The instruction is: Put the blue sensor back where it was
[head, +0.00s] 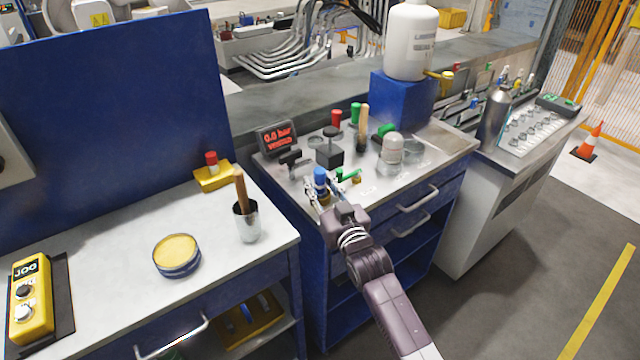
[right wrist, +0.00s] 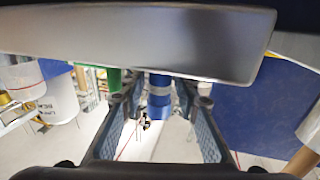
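The blue sensor (head: 320,178) stands upright at the front left of the steel top of the blue cabinet (head: 440,150). It also shows in the right wrist view (right wrist: 159,92), between and beyond the finger pads, with a silver band around it. My right gripper (head: 325,191) is at the sensor's near side. In the right wrist view its two fingers (right wrist: 163,115) are spread, with a gap visible on each side of the sensor. The sensor's lower end is partly hidden by the gripper in the head view. My left gripper is not in view.
A red sensor (head: 336,118) and a green one (head: 355,112) stand farther back. A black display (head: 277,138) reads 0.0 bar. A black valve block (head: 329,155), a wooden handle (head: 362,122) and a white-domed device (head: 391,149) are close by. A metal cup (head: 247,225) stands on the left bench.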

